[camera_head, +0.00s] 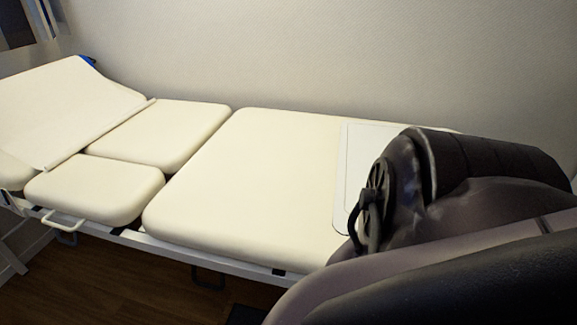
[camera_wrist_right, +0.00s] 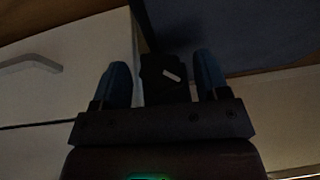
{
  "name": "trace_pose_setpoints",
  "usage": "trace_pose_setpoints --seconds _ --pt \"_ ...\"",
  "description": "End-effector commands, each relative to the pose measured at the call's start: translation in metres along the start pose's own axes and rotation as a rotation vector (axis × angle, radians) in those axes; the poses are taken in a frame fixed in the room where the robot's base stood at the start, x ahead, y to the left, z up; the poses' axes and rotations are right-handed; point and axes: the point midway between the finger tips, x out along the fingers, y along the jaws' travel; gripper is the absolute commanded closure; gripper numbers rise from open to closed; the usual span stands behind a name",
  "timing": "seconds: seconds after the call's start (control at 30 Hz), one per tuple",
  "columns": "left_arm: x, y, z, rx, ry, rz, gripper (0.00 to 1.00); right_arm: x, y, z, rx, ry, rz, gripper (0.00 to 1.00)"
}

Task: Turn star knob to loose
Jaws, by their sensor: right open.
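In the right wrist view my right gripper (camera_wrist_right: 161,76) is open, with its two blue fingertips apart. A dark blocky thing (camera_wrist_right: 164,80) with a short pale mark shows between the fingers. It may be the star knob or its mount, but the view is too dark to tell its shape or whether the fingers touch it. In the head view no star knob can be made out, and my right arm covers the lower right. My left gripper is in neither view.
A cream padded treatment couch (camera_head: 255,175) on a white frame (camera_head: 190,250) runs along the wall. A pale flat panel (camera_head: 358,160) lies at its right end. The wrist view shows a pale panel with a handle (camera_wrist_right: 30,64) at left and a dark blue surface (camera_wrist_right: 245,35) at upper right.

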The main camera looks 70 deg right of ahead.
Motion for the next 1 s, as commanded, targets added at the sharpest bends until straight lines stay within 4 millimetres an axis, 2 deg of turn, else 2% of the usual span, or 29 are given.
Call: trace_pose_setpoints --seconds 0.03,0.33,0.57,1.0 --pt "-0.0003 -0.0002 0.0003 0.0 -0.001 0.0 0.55 -0.0001 -0.0001 0.0001 0.0 0.0 0.0 0.36" --pt "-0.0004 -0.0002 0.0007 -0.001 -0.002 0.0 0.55 0.0 0.0001 0.0 0.0 0.0 0.0 0.81" --pt "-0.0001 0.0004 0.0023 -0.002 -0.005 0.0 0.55 0.0006 -0.0007 -0.0004 -0.009 0.005 0.025 0.81" --pt "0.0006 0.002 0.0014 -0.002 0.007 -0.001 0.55 0.0016 -0.0021 -0.0012 -0.077 0.005 0.194 0.81"
